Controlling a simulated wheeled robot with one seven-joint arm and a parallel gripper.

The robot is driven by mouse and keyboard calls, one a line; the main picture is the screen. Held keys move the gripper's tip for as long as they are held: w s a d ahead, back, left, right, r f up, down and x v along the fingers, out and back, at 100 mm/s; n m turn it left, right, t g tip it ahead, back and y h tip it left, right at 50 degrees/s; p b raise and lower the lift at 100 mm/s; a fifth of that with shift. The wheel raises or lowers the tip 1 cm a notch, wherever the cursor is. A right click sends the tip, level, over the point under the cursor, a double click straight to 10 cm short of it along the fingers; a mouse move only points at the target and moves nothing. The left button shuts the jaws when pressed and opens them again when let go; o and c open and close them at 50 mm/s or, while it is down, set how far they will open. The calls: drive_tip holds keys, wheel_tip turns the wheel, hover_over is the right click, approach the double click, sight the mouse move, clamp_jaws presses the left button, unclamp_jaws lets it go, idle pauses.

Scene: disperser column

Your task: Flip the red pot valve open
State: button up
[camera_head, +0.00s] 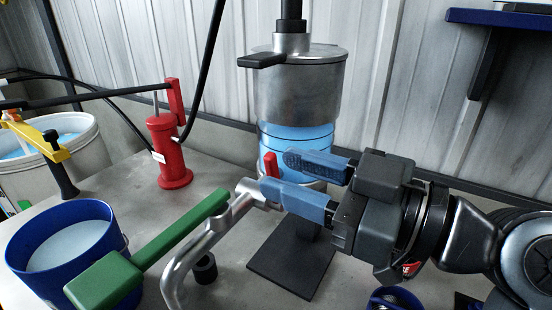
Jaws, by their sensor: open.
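The pot (298,95) is a metal cylinder with a blue, glowing lower band and a lid, standing on a dark base plate. The red valve handle (270,164) is a small upright tab low on the pot's front left, above the pipe fitting. My gripper (274,172) comes in from the right with two blue fingers spread apart. Its fingertips are close to the red handle, one behind and one in front in the picture. I cannot tell whether either touches it. The handle's lower end is partly hidden by the near finger and fitting.
A green lever (150,252) and a bent metal pipe (185,262) lie in front on the left. A blue bucket (62,252), a red hand pump (168,150) and a white bucket (85,165) stand further left. A corrugated wall is behind.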

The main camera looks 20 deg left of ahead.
sight(277, 172)
drive_tip(key=shift+w+a, duration=0.2)
drive_tip(key=shift+a, duration=1.35)
clamp_jaws()
